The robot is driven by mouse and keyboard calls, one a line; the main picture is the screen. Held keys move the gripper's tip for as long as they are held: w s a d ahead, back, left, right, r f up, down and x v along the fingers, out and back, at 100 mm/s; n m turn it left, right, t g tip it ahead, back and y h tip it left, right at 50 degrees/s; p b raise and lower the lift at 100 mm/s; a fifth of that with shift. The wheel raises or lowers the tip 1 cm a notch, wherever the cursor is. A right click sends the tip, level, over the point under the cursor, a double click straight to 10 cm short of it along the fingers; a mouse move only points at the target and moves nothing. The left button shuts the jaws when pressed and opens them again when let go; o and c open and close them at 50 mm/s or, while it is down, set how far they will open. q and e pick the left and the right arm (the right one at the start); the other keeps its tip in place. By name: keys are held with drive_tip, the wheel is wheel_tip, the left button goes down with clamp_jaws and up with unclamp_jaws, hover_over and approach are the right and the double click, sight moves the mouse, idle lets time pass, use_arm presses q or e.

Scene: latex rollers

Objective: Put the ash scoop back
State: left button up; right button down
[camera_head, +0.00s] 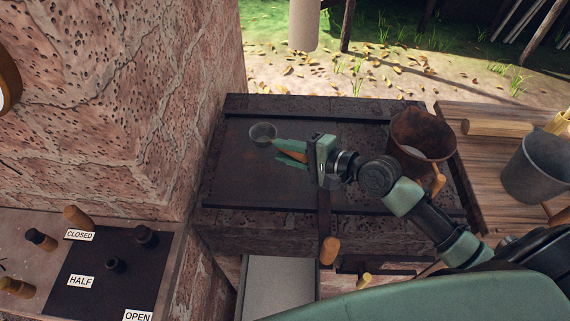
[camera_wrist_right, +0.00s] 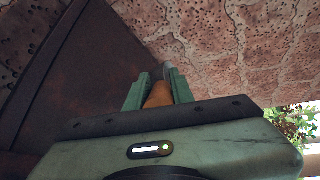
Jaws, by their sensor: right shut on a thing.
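The ash scoop (camera_head: 263,134) has a small grey bowl and an orange-brown wooden handle. My right gripper (camera_head: 291,152) is shut on the handle, with the bowl pointing left past its fingertips. The scoop is over the left part of the dark stove top (camera_head: 240,185); I cannot tell whether it touches the surface. In the wrist view the handle (camera_wrist_right: 159,95) sits between the two green fingers of my right gripper (camera_wrist_right: 158,88), and most of the bowl is hidden. My left gripper is not in view.
A rusty bucket (camera_head: 420,136) stands on the right of the stove top, and a grey bucket (camera_head: 543,165) is farther right. A wooden-handled tool (camera_head: 328,249) overhangs the front edge. A stone wall (camera_head: 150,100) rises at left.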

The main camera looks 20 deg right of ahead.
drive_tip(key=shift+f+b, duration=0.6)
drive_tip(key=shift+f, duration=1.8)
drive_tip(key=shift+f, duration=0.1)
drive_tip(key=c, duration=1.2)
unclamp_jaws()
drive_tip(key=shift+r, duration=0.25)
drive_tip(key=v, duration=0.3)
drive_tip(key=b+v, duration=0.1)
drive_tip(key=v, duration=0.2)
drive_tip(key=b+v, duration=0.1)
drive_tip(key=v, duration=0.3)
drive_tip(key=shift+s+d+f, duration=0.1)
drive_tip(key=shift+s+f, duration=0.05)
drive_tip(key=shift+f, duration=0.2)
drive_tip(key=shift+s+d+r+b, duration=0.35)
drive_tip(key=shift+s+d+r, duration=0.2)
drive_tip(key=shift+s, duration=0.1)
